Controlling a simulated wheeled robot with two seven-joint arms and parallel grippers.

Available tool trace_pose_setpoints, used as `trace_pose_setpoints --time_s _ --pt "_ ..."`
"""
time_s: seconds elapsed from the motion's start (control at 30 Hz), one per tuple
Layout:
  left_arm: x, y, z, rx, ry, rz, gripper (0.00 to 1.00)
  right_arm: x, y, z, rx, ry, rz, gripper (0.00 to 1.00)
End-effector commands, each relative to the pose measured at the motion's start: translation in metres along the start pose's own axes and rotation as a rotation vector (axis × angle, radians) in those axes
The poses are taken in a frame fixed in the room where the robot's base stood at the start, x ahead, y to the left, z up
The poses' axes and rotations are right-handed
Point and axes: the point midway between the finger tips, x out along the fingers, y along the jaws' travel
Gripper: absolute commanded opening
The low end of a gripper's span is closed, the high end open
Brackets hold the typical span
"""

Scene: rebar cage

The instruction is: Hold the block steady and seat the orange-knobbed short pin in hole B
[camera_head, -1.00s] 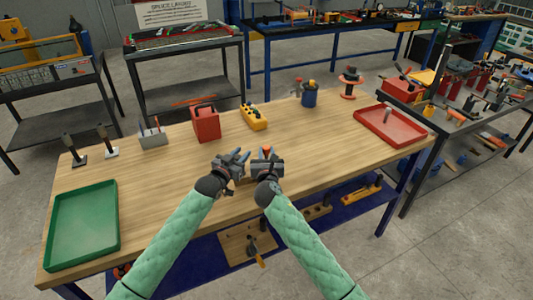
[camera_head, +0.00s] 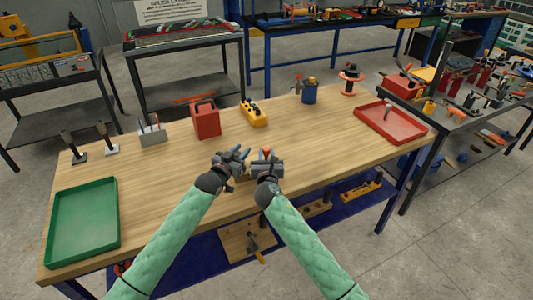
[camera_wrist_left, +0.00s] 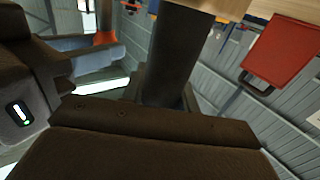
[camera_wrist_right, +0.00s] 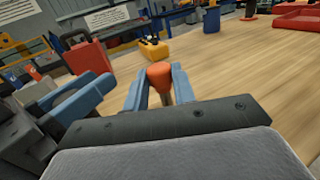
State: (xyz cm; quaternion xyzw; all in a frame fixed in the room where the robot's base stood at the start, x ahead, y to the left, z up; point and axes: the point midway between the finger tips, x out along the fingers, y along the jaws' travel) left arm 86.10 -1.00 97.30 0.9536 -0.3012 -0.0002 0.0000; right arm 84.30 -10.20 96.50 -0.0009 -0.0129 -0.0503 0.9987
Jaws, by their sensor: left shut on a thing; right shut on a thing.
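My right gripper (camera_head: 267,156) is shut on the orange-knobbed pin (camera_wrist_right: 159,76). The right wrist view shows the knob upright between the blue fingers, with a short stretch of shank below it. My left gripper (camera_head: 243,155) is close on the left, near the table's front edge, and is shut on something. Its blue finger shows in the left wrist view (camera_wrist_left: 92,52). The block is mostly hidden by the grippers, so I cannot make out hole B or whether the pin tip is in it.
The wooden table (camera_head: 310,140) is clear around the grippers. A red box (camera_head: 206,121) and a yellow holder (camera_head: 253,113) stand behind. A green tray (camera_head: 118,215) lies at left, a red tray (camera_head: 428,137) at right. A blue cup (camera_head: 309,95) stands at the back.

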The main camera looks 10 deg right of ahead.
Motion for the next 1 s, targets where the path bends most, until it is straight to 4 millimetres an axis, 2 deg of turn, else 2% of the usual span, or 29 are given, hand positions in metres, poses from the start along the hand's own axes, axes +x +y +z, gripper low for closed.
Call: trace_pose_setpoints --time_s 1.0 --pt "0.000 0.000 0.000 0.000 0.000 0.000 0.00 -0.001 0.000 -0.020 0.000 -0.001 0.000 0.00"
